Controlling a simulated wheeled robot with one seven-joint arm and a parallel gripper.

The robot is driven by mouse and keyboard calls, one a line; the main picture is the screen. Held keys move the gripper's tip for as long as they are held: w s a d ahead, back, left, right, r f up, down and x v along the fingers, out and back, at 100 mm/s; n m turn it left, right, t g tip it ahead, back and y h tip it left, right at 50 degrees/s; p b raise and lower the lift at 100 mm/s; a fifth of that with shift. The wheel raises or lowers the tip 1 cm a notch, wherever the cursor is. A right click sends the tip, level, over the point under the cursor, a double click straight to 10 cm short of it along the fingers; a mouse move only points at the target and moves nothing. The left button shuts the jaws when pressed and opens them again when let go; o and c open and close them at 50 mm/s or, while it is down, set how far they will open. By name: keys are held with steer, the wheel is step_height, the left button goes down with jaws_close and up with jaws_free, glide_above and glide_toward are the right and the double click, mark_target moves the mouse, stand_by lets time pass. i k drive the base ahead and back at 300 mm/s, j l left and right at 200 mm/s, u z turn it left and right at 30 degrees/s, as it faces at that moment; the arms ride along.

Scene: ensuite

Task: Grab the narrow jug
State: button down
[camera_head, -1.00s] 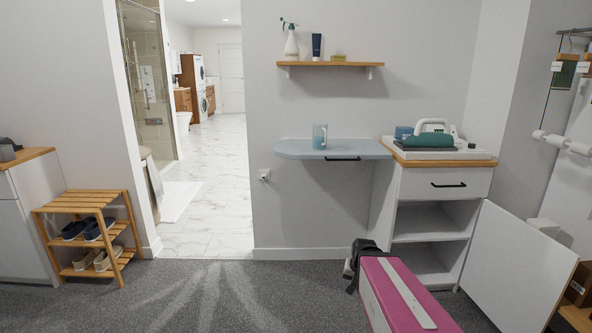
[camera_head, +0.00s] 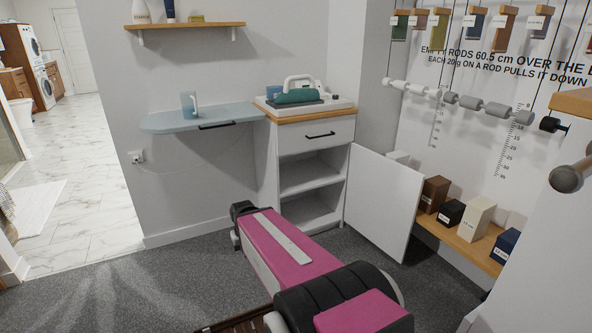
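A narrow light-blue jug (camera_head: 188,105) with a pale handle on its right side stands upright on the pale blue wall shelf (camera_head: 165,125). My pink and black arm reaches across the lower middle, well below and apart from the jug. I cannot make out my gripper's fingers in this view.
A white cabinet (camera_head: 300,150) with open lower shelves stands right of the blue shelf, its door (camera_head: 383,200) swung out. A wooden wall shelf (camera_head: 185,25) hangs above. Weights, rods and blocks line the right wall. The carpet (camera_head: 180,270) in front of the jug is clear.

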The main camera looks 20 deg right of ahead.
mark_target(189, 99)
steer(key=i+j+z, duration=0.4)
steer(key=j, duration=0.15)
steer(key=i+j+z, duration=0.15)
steer(key=j, duration=0.15)
steer(key=j+z, duration=0.2)
steer(key=j, duration=0.15)
steer(key=i+j+z, duration=0.2)
steer(key=j, duration=0.15)
